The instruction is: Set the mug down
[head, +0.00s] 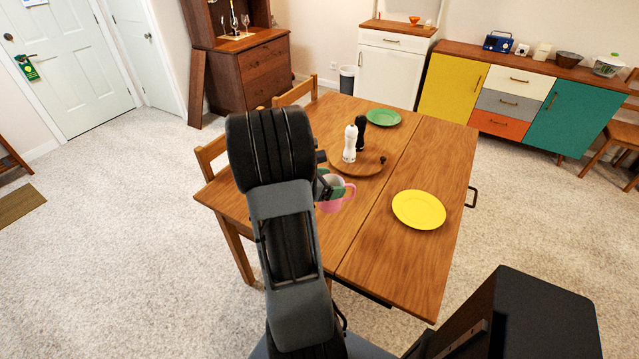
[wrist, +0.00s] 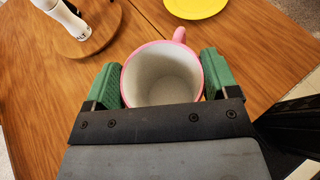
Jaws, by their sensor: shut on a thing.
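The pink mug (head: 336,203) is at the left part of the wooden table, mostly hidden behind my arm in the head view. In the wrist view the mug (wrist: 160,72) is upright and looks empty, with a pale inside and its handle pointing away. My gripper (wrist: 158,85) has a green finger on each side of the mug and is shut on it. In the head view my gripper (head: 330,190) is partly covered by my arm. I cannot tell whether the mug's bottom touches the table (head: 300,245).
A round wooden board (head: 370,165) with a white mill (head: 349,144) and a dark mill (head: 361,132) stands just beyond the mug. A yellow plate (head: 419,209) lies to the right, a green plate (head: 383,117) at the back. Bare tabletop lies between mug and yellow plate.

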